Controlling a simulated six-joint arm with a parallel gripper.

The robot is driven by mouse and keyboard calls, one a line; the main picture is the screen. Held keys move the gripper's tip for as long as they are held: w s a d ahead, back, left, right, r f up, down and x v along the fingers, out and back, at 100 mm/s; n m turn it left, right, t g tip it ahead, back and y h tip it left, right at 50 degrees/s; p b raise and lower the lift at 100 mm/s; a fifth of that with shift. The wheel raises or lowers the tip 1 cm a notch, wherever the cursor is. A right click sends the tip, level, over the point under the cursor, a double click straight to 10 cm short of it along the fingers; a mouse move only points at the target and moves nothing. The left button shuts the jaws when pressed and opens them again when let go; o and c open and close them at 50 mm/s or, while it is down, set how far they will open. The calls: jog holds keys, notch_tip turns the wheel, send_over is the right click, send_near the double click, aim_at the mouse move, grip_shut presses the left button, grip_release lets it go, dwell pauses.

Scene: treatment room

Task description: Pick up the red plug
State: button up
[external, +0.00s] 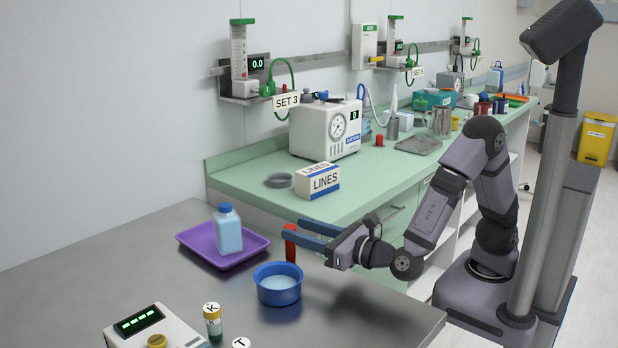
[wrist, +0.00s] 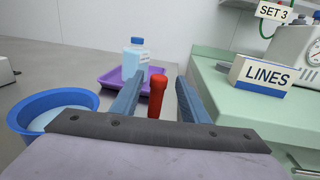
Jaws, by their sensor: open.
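The red plug (external: 291,245) stands upright on the grey metal table, seen as a narrow red cylinder with a wider top. My gripper (external: 293,231) reaches in low from the right with its two blue fingers open. In the wrist view the red plug (wrist: 156,97) stands between the fingers of my gripper (wrist: 160,84), nearer the left finger, with a clear gap to the right one. The lower end of the plug is hidden by my gripper's body in the wrist view.
A blue bowl (external: 278,294) with pale liquid is close in front of the plug. A purple tray (external: 195,237) with a blue bottle (external: 228,231) is to the left. The green counter (external: 235,183) with a LINES box (external: 317,181) rises behind. Another small red item (external: 379,140) stands on it.

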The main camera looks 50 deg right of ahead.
jog(key=shift+f, duration=1.5)
jog(key=shift+w+a+p, duration=0.1)
jog(key=shift+w+a, duration=0.1)
jog(key=shift+w, duration=1)
jog(key=shift+w+a+p, duration=0.1)
jog(key=shift+w+a, duration=0.05)
jog(key=shift+w, duration=1.1)
jog(key=shift+w+a+p, duration=0.1)
jog(key=shift+w+a, duration=0.1)
jog(key=shift+w, duration=1)
grip_shut()
